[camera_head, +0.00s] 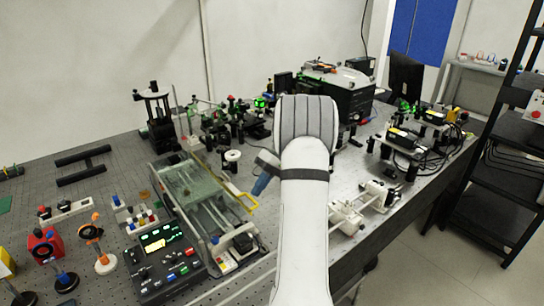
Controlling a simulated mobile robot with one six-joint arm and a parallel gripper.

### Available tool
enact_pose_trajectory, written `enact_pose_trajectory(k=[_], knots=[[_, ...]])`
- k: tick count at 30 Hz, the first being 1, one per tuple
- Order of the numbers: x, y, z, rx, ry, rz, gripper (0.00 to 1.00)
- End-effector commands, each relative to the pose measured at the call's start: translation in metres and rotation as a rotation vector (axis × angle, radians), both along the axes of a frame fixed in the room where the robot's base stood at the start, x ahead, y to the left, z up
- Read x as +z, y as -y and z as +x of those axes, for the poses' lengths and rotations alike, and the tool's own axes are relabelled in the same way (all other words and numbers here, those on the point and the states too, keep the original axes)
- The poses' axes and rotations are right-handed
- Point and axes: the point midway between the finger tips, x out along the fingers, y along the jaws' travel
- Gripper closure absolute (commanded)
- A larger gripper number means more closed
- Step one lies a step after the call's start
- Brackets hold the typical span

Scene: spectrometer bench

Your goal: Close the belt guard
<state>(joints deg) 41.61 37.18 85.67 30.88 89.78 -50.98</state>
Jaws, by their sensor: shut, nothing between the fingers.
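The belt guard (190,184) is a clear, greenish panel on the belt unit (213,238), left of my arm. A yellow handle (246,203) sticks out at its right side. The panel covers the far part of the unit, and the near rails show below it. I cannot tell the exact angle of the panel. My gripper (260,186) shows as a small blue-tipped end just left of my white arm. It is shut and empty, near the yellow handle and apart from the panel as far as I can see. My arm hides the bench behind it.
A control box with lit displays and buttons (162,256) stands at the unit's near left. Optics on posts (103,262) stand further left. A black instrument box (345,100) is behind my arm. White cylindrical parts (348,217) lie right of it. A dark shelf rack (510,160) stands far right.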

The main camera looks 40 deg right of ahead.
Motion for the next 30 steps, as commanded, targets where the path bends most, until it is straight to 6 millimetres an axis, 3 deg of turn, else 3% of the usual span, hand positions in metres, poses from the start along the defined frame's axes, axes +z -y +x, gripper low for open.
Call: enact_pose_trajectory(k=[3, 5, 9, 15, 21, 30], knots=[[0.033, 0.004, 0.001, 0.000, 0.004, -0.003, 1.00], [0.028, 0.019, 0.001, -0.004, 0.004, -0.003, 1.00], [0.036, 0.051, 0.001, -0.007, 0.006, -0.003, 1.00], [0.048, 0.083, 0.000, -0.004, 0.006, -0.004, 1.00], [0.055, 0.098, 0.001, -0.003, 0.004, -0.002, 1.00], [0.056, 0.101, 0.001, -0.001, 0.004, -0.002, 1.00]])
